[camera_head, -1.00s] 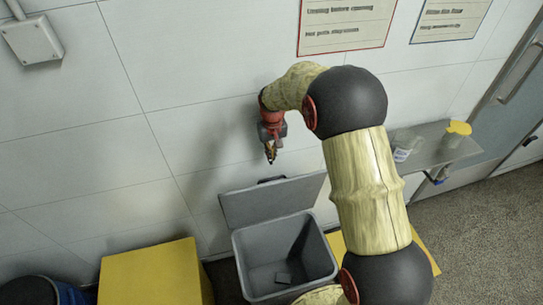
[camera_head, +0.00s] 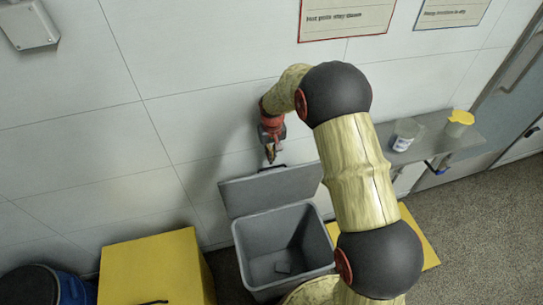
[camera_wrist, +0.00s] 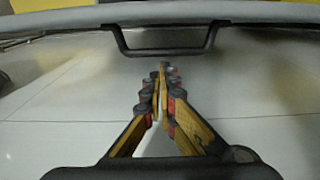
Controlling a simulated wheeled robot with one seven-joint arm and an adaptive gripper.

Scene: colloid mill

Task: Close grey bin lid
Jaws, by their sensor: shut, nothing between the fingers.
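The lid's edge (camera_wrist: 110,15) runs across the top of that view. I cannot tell whether the fingertips touch the handle.
A yellow box (camera_head: 155,268) stands left of the bin, with a blue drum (camera_head: 60,290) beyond it. A shelf (camera_head: 425,142) on the right carries a jar (camera_head: 404,136) and a yellow-topped container (camera_head: 458,124). The wall (camera_head: 190,90) is close behind my gripper.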

